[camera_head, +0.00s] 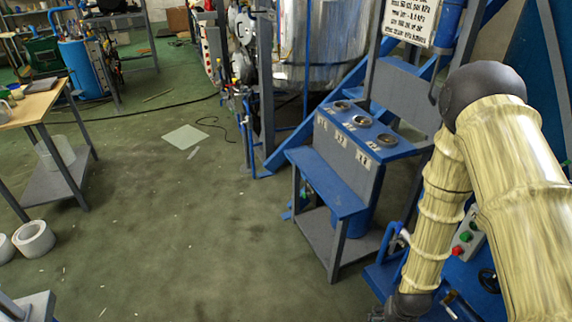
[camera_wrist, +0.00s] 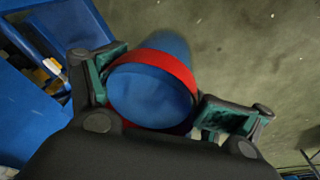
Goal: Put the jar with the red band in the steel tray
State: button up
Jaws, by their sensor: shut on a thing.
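My gripper (camera_wrist: 157,95) is shut on a blue jar (camera_wrist: 152,96) with a red band (camera_wrist: 172,62) around it, seen in the wrist view. The dark fingers with green pads lie on either side of the jar. The green floor shows beyond the jar. In the head view my arm comes down the right side, and only a dark part of its end shows at the bottom edge; the jar is hidden there. I cannot make out the steel tray in either view.
A blue stand with round gauges (camera_head: 360,122) and a blue shelf (camera_head: 327,182) stands left of my arm. A control box with red and green buttons (camera_head: 466,236) is behind my arm. A wooden-topped table (camera_head: 28,107) is at left. The middle floor is mostly clear.

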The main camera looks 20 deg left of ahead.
aim_at(43, 86)
jog(key=u, duration=0.15)
jog(key=k, duration=0.25)
jog(key=u, duration=0.75)
jog(key=i, duration=2.55)
jog(key=u, duration=0.45)
jog(key=i, duration=1.3)
jog(key=u, duration=0.6)
jog(key=i, duration=1.4)
jog(key=u, duration=0.65)
jog(key=i, duration=1.2)
jog(key=u, duration=0.25)
